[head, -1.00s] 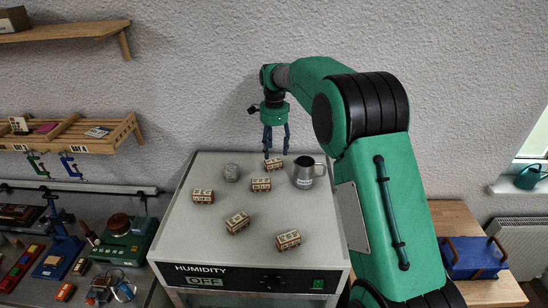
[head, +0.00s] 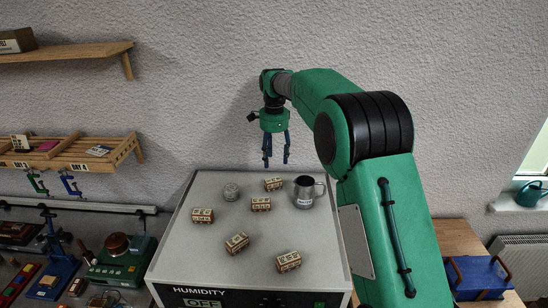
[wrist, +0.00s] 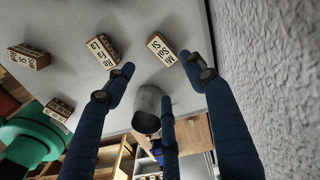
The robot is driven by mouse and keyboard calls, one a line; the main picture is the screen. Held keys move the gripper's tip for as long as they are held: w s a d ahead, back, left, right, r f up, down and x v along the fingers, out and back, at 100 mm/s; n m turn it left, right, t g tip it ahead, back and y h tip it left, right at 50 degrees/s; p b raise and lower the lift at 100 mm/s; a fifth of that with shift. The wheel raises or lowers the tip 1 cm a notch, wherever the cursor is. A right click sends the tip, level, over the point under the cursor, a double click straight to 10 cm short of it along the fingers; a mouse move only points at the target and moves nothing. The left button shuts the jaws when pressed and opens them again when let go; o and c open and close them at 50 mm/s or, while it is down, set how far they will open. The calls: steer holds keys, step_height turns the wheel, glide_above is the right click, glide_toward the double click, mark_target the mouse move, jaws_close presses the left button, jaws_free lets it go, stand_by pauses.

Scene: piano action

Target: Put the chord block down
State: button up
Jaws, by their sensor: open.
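Several small wooden chord blocks with lettered tops sit on the grey top of the humidity cabinet (head: 215,262). The rearmost block (head: 274,184) lies flat near the back edge. It appears to be the one lettered "Mi Sol Si" in the wrist view (wrist: 161,49). My gripper (head: 276,162) is open and empty above this block, with a visible gap between fingertips and block. In the wrist view, the spread fingers (wrist: 165,78) are clear of it. Another block (head: 261,204), apparently "La Fa Re" (wrist: 103,51), sits just in front of it.
Other blocks lie left (head: 202,215) and toward the front (head: 237,243) (head: 288,261). The textured wall is close behind. The cabinet's front-left top is bare.

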stand_by(0.3)
steer(key=s+d+r+n+t, duration=0.1)
steer(key=s+d+r+n, duration=0.1)
steer(key=s+d+r, duration=0.5)
steer(key=s+d+r+n+t, duration=0.15)
steer(key=s+d+r, duration=0.25)
steer(key=s, duration=0.6)
steer(key=s+d+r+n, duration=0.3)
steer(key=s+d+r, duration=0.25)
steer(key=s, duration=0.25)
steer(key=s+d+f+n+t, duration=0.1)
steer(key=s+d+f+n, duration=0.1)
steer(key=s, duration=0.7)
steer(key=s+d+f+n+t, duration=0.1)
steer(key=s+d+f+n, duration=0.1)
steer(key=s, duration=0.8)
steer(key=s+d+f+n+t, duration=0.1)
steer(key=s+d+f+n, duration=0.2)
steer(key=s, duration=0.7)
steer(key=shift+s+d+f, duration=0.2)
steer(key=shift+d+f, duration=0.1)
steer(key=shift+d, duration=0.3)
steer(key=shift+f, duration=0.1)
step_height(320, 180, down, 10)
steer(key=b, duration=1)
